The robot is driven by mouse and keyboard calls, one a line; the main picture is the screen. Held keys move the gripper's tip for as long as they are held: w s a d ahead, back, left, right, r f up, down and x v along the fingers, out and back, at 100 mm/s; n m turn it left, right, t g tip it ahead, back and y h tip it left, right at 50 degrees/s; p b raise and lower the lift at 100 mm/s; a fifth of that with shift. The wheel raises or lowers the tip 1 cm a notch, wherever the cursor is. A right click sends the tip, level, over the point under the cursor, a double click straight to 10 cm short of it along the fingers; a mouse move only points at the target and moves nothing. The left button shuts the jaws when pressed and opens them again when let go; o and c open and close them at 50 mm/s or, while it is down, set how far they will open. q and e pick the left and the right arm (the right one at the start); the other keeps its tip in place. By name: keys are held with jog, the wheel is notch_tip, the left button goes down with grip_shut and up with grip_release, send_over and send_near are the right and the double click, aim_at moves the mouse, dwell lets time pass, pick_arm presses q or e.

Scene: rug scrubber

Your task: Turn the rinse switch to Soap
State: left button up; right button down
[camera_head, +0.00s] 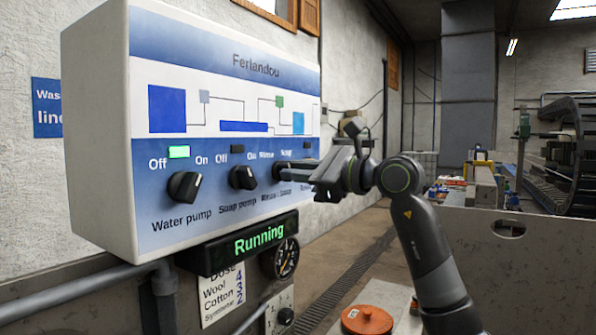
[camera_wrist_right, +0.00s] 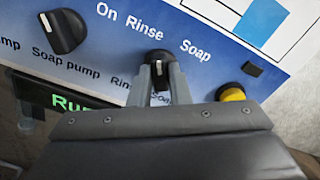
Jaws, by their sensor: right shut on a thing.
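The rinse switch (camera_wrist_right: 160,62) is a black knob on the blue and white control panel (camera_head: 225,75). In the right wrist view it sits under the words "Rinse" on the left and "Soap" on the right. My right gripper (camera_wrist_right: 156,84) is shut on this knob, one finger on each side. A white mark shows on the knob between the fingers; its exact angle is hard to read. My left gripper is not in view.
The water pump knob (camera_head: 185,187) and soap pump knob (camera_head: 243,177) sit to the left; a green lamp (camera_head: 179,152) is lit above the first. A "Running" display (camera_head: 240,243) hangs below. A yellow button (camera_wrist_right: 232,94) is to the right. An orange lid (camera_head: 367,320) stands below.

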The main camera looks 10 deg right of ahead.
jog(key=shift+m, duration=0.3)
jog(key=m, duration=0.5)
jog(key=m+b, duration=0.1)
jog(key=m, duration=0.5)
jog(key=shift+w+d, duration=0.15)
jog(key=shift+m, duration=0.3)
dwell(0.3)
jog(key=c, duration=1.4)
grip_release()
jog(key=shift+o, duration=0.2)
